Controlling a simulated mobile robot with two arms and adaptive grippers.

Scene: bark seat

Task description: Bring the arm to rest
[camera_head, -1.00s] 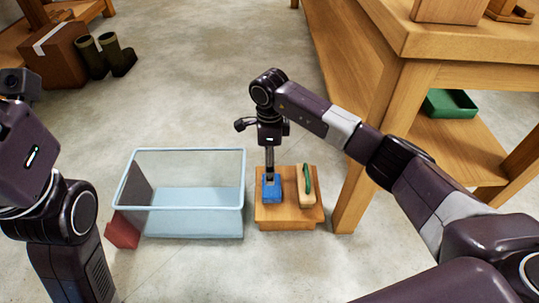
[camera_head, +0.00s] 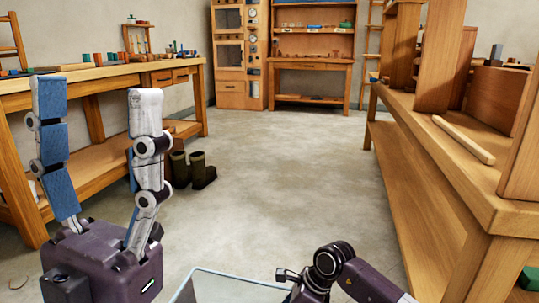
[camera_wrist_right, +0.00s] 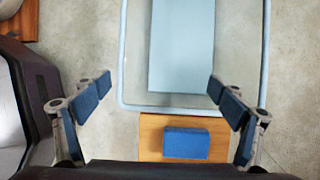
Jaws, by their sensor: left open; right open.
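My left gripper (camera_head: 97,105) stands at the left of the head view, fingers pointing up and spread wide, with nothing between them. My right gripper (camera_wrist_right: 160,88) is open and empty in the right wrist view. In the head view only part of my right arm shows at the bottom, and its fingers are out of frame. Below the right gripper, a blue block (camera_wrist_right: 200,143) rests on a small wooden stool (camera_wrist_right: 151,130), apart from the fingers.
A clear, blue-rimmed bin (camera_wrist_right: 195,107) stands beside the stool; its rim also shows in the head view (camera_head: 240,280). A workbench (camera_head: 480,205) runs along the right, another bench (camera_head: 100,84) along the left. Dark boots (camera_head: 200,170) stand on the floor. The middle floor is clear.

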